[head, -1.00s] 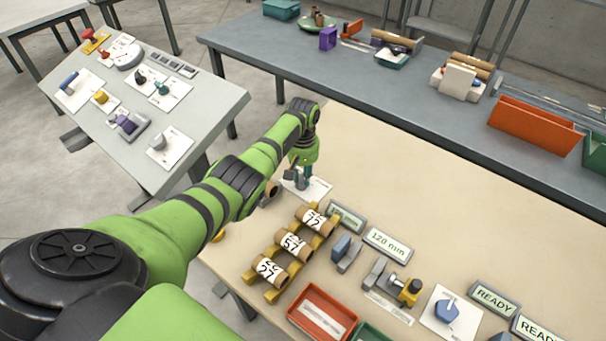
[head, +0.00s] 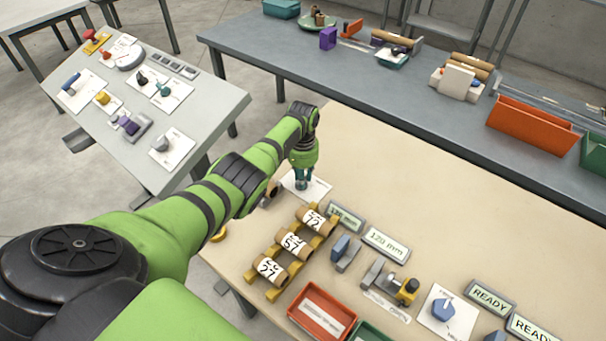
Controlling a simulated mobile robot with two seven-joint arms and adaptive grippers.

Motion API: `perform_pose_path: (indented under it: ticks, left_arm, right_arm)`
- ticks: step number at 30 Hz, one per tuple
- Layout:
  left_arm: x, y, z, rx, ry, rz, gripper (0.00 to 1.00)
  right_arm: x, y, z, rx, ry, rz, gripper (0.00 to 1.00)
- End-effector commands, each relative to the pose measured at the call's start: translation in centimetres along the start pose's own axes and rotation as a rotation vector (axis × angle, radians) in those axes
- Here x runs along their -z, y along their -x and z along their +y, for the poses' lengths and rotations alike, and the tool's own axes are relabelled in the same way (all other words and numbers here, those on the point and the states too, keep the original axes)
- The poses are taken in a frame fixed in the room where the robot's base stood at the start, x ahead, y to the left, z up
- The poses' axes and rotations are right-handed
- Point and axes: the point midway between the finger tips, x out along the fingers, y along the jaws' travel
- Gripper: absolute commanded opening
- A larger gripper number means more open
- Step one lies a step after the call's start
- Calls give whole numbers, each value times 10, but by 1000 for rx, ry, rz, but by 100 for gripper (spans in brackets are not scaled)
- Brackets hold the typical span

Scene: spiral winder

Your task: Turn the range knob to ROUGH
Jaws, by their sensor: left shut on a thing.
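My left gripper (head: 302,182) points straight down over a white label plate (head: 320,189) at the near table's far left edge. Its fingers are shut on the small knob there, which I take as the range knob. The fingers hide the knob, so I cannot see its pointer or read the plate's lettering. My right gripper is not in view.

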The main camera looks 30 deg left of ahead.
Motion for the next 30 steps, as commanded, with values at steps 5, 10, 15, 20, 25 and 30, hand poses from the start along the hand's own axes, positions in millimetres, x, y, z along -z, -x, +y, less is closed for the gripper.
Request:
perform_pose_path:
  ticks: [5,10,15,20,25,30]
  left_arm:
    - [-2,-1,0,0,-166,-3,0]
    - [-3,-1,0,-1,-328,-4,0]
    - [-4,-1,0,-2,-484,-4,0]
    - [-4,-2,-1,-2,-615,-4,0]
    - [-5,-2,-1,-2,-726,-4,0]
    - [-5,-2,-1,-3,-800,-4,0]
  right_arm:
    - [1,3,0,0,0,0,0]
    - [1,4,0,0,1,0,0]
    - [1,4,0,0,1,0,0]
    - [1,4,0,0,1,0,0]
    - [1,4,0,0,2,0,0]
    - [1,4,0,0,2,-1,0]
